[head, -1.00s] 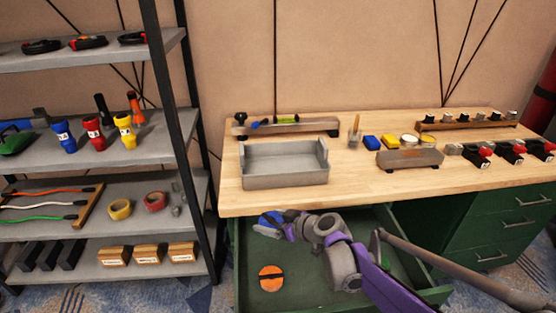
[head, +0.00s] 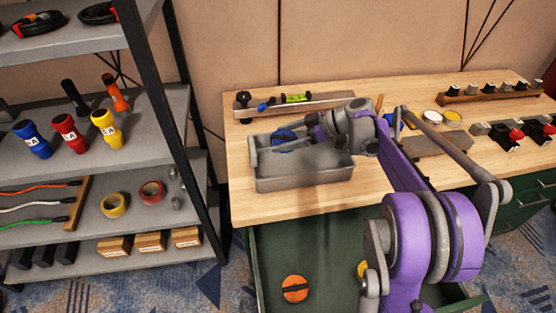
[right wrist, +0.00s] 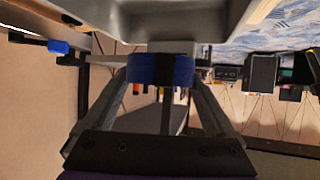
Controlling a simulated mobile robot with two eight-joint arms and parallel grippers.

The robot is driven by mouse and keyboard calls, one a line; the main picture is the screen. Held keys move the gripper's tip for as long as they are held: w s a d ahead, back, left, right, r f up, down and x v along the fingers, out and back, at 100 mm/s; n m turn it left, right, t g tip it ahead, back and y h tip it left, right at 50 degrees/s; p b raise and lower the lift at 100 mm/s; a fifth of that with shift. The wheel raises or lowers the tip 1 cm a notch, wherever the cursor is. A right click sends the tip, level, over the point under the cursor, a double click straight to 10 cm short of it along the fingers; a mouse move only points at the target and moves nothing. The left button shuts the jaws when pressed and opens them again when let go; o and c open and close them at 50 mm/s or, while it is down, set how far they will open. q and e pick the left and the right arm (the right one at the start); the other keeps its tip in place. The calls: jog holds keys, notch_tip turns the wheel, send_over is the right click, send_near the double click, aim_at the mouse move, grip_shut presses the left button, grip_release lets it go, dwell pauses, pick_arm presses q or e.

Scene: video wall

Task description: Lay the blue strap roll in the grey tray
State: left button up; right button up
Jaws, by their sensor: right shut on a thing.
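The blue strap roll (head: 284,140) is in my right gripper (head: 300,136), over the left part of the grey tray (head: 305,180) on the wooden bench. In the right wrist view the roll (right wrist: 150,70), with a black band around it, sits between the two fingers of my right gripper (right wrist: 160,75). The grey tray (right wrist: 190,18) fills the top of that view. I cannot tell whether the roll touches the tray floor. My arm covers the tray's back right corner. My left gripper is out of view.
A rail with a green level (head: 297,98) lies behind the tray. The open green drawer (head: 325,255) below holds an orange roll (head: 295,289) and a partly hidden yellow one (head: 362,269). A shelf unit (head: 150,130) stands at the left.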

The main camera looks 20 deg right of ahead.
jog(key=b, duration=0.1)
send_near(271, 168)
jog(key=w+a, duration=0.3)
jog(key=a, duration=0.1)
jog(key=shift+f, duration=0.35)
jog(key=w+a, duration=0.2)
jog(key=a, duration=0.1)
jog(key=shift+w+a, duration=0.1)
jog(key=shift+a, duration=0.15)
jog(key=shift+d+f+b, duration=0.1)
jog(key=shift+f+b, duration=0.3)
jog(key=shift+f, duration=0.15)
jog(key=shift+f, duration=0.15)
jog(key=o, duration=1.3)
